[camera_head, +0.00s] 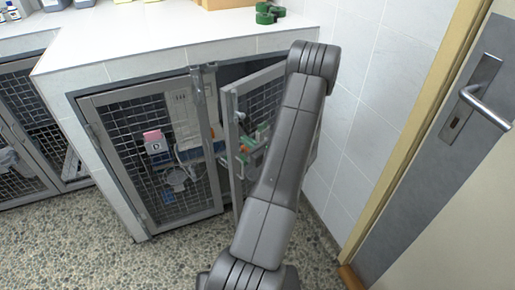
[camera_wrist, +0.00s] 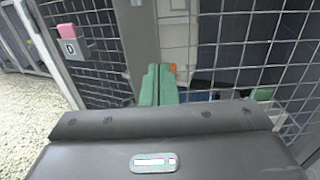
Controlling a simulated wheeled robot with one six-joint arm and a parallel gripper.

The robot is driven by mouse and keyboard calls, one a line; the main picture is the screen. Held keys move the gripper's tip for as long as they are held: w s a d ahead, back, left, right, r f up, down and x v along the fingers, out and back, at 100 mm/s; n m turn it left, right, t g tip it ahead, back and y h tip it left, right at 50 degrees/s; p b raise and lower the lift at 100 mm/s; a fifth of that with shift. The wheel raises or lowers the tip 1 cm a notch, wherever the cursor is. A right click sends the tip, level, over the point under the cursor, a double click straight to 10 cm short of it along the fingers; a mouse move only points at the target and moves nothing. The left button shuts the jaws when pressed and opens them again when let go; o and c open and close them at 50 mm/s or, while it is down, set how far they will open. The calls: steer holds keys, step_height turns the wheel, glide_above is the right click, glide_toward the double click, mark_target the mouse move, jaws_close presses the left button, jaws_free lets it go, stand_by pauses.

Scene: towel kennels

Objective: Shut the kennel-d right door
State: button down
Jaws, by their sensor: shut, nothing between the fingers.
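The kennel-d right door (camera_head: 233,165), a grey-framed wire-mesh door, stands partly open, its free left edge swung outward from the kennel front. My arm hides its right part in the head view. In the wrist view, mesh (camera_wrist: 262,45) fills the right side, apparently this door. My gripper (camera_wrist: 158,72) shows its green fingers together and empty, in front of the kennel front and left of that mesh. I cannot tell whether they touch the door. The left door (camera_head: 150,190) is shut and carries a tag marked D (camera_head: 155,147); the tag also shows in the wrist view (camera_wrist: 70,45).
A white counter (camera_head: 150,40) tops the kennels, with green rolls (camera_head: 265,15) near the wall. A tiled wall (camera_head: 365,100) and a room door with a handle (camera_head: 485,105) stand close on the right. Pebbled floor (camera_head: 90,250) in front is clear.

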steer(key=shift+x, duration=0.85)
